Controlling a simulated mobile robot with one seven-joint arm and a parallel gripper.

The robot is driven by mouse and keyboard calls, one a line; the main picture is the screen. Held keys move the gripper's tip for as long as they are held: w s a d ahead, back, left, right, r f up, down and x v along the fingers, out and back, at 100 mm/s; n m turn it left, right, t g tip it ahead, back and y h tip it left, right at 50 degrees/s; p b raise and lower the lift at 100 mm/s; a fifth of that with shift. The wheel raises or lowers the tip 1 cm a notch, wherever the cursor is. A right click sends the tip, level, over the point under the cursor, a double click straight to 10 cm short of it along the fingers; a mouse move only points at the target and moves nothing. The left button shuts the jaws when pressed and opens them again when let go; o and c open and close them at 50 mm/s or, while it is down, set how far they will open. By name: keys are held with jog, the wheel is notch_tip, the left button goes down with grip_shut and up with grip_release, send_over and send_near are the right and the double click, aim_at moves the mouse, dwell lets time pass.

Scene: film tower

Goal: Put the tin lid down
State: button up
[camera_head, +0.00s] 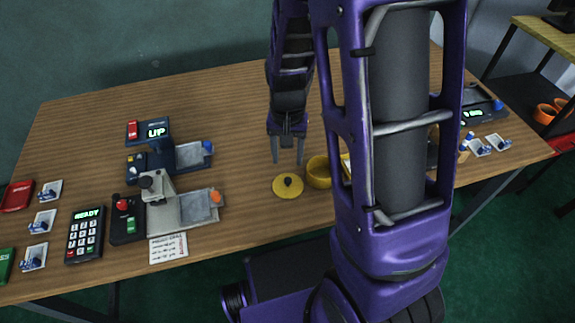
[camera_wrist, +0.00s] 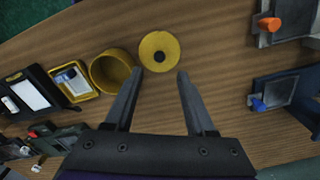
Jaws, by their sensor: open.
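The tin lid is a yellow disc with a dark knob (camera_head: 288,186); it lies flat on the wooden table (camera_head: 240,140). In the wrist view the lid (camera_wrist: 160,45) is beyond my fingertips, roughly centred between them. A yellow tin (camera_head: 318,172) stands close beside the lid, open at the top; it also shows in the wrist view (camera_wrist: 106,72). My gripper (camera_head: 288,160) is open and empty, pointing down above the table just behind the lid. In the wrist view both fingers (camera_wrist: 158,75) are apart with bare wood between them.
A grey device with an orange knob (camera_head: 198,206) and a dark blue one with a blue knob (camera_head: 190,155) stand left. A keypad (camera_head: 85,234) reads READY. A yellow tray (camera_wrist: 73,80) lies beside the tin. Bare table lies between the lid and the devices.

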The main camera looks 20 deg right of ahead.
jog(key=shift+r, duration=1.4)
